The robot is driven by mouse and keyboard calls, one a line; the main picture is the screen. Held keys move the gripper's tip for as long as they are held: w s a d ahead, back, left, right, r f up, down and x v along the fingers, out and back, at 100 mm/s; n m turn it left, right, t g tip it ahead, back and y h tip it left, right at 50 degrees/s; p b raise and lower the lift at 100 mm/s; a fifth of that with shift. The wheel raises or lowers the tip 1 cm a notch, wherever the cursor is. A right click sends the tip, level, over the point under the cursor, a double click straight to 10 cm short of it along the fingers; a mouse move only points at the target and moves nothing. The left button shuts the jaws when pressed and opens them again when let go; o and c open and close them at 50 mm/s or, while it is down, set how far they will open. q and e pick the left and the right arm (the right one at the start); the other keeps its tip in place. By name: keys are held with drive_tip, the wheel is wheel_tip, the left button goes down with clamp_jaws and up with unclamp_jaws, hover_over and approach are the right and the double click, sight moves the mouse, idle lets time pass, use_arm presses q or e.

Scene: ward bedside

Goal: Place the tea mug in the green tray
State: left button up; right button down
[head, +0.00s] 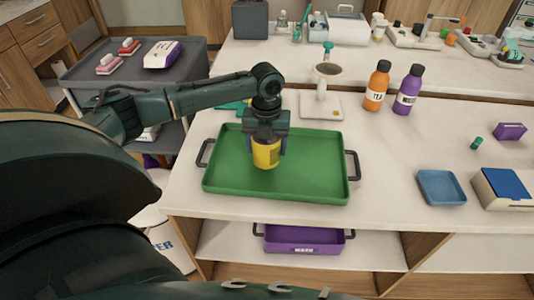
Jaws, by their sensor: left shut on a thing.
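The green tray (315,165) lies on the white counter, with dark handles at its left and right ends. My left gripper (267,138) points down over the left-middle part of the tray and is shut on a yellow mug (266,155). The mug is upright and within the tray's outline. Its top is hidden by the gripper, and I cannot tell whether its base touches the tray floor. My right gripper is not in view.
Behind the tray stand an orange bottle (377,86) marked TEA, a purple bottle (408,90) and a white stand (320,106) with a cup-like top. A blue tray (441,188) lies to the right. A purple bin (303,240) sits on the shelf below.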

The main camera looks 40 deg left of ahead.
use_arm(q)
drive_tip(key=shift+f, duration=1.65)
drive_tip(key=shift+f, duration=0.15)
drive_tip(key=o, duration=1.1)
drive_tip(key=shift+o, duration=0.2)
